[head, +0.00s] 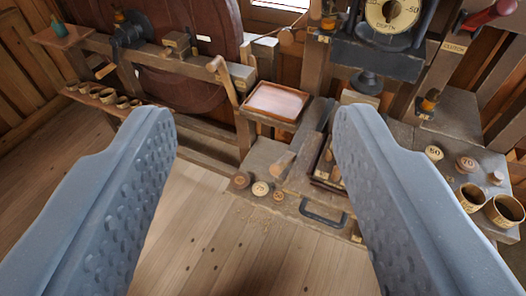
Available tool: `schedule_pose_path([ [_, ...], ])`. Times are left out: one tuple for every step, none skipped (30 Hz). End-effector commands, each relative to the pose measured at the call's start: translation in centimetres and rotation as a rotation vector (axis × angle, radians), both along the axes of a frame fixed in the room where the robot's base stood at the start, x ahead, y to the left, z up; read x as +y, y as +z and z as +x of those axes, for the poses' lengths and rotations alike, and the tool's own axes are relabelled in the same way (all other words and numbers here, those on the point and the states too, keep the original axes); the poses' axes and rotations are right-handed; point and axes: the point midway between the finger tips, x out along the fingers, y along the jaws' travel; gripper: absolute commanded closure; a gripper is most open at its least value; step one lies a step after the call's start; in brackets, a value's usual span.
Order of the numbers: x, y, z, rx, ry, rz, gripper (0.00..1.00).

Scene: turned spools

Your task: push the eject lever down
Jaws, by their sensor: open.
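My gripper (255,113) is open and empty, its two grey dimpled fingers wide apart in the foreground. Beyond the gap stands a wooden lathe-like bench. No readable label marks the eject lever, so I cannot tell which handle it is. A lever with a red handle (490,14) is at the top right, beyond the right finger. A wooden upright handle (220,75) stands in the middle, between the fingers and farther away. Neither is touched by my gripper.
A reddish tray (277,101) sits on the bench. A depth dial (392,12) is at the top right. Numbered discs (260,188) lie on the low bench; cups (505,209) stand at right, more cups (105,95) at left.

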Motion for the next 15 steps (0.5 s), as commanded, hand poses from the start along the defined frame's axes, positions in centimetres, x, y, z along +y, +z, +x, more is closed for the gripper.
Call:
schedule_pose_path([
  [0.7,-1.8,2.4,0.003,0.009,0.005,0.50],
  [1.0,-2.8,3.8,0.000,0.014,0.010,0.50],
  [1.5,-3.8,5.4,-0.011,0.019,0.016,0.50],
  [1.8,-4.8,6.5,-0.014,0.022,0.020,0.50],
  [2.0,-5.8,7.7,-0.021,0.023,0.024,0.50],
  [2.4,-7.3,9.2,-0.023,0.024,0.028,0.50],
  [2.6,-8.2,10.2,-0.032,0.021,0.033,0.50],
  [2.8,-9.3,11.2,-0.035,0.021,0.035,0.50],
  [3.1,-10.8,12.5,-0.044,0.017,0.039,0.50],
  [3.3,-11.9,13.4,-0.048,0.014,0.041,0.50],
  [3.4,-12.9,14.2,-0.057,0.008,0.043,0.50],
  [3.6,-14.6,15.4,-0.059,0.001,0.043,0.50],
  [3.7,-15.8,16.1,-0.065,-0.007,0.043,0.50],
  [3.8,-17.0,16.8,-0.067,-0.013,0.043,0.50],
  [3.9,-18.7,17.7,-0.074,-0.024,0.041,0.50],
])
